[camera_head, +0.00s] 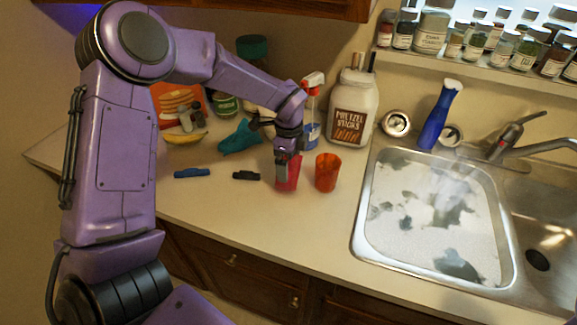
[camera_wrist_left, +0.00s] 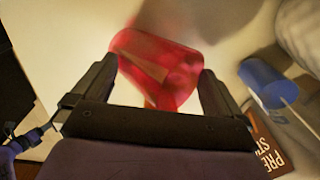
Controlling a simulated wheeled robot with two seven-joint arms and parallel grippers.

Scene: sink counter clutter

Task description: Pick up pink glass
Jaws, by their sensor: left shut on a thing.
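The pink glass (camera_head: 288,176) stands near the front of the counter, a see-through red-pink cup. My left gripper (camera_head: 283,160) comes down on it from above and is shut on it. In the left wrist view the pink glass (camera_wrist_left: 155,65) sits between the two fingers of my left gripper (camera_wrist_left: 155,85). Its upper part is hidden by the gripper in the head view. An orange-red glass (camera_head: 327,173) stands just to its right, apart from it. My right gripper is not in view.
A pretzel jar (camera_head: 352,108) and a spray bottle (camera_head: 312,110) stand behind. Two small dark items, one blue (camera_head: 192,173) and one black (camera_head: 246,176), lie to the left. A teal cloth-like item (camera_head: 239,138) lies behind them. The sink (camera_head: 365,220) is at right.

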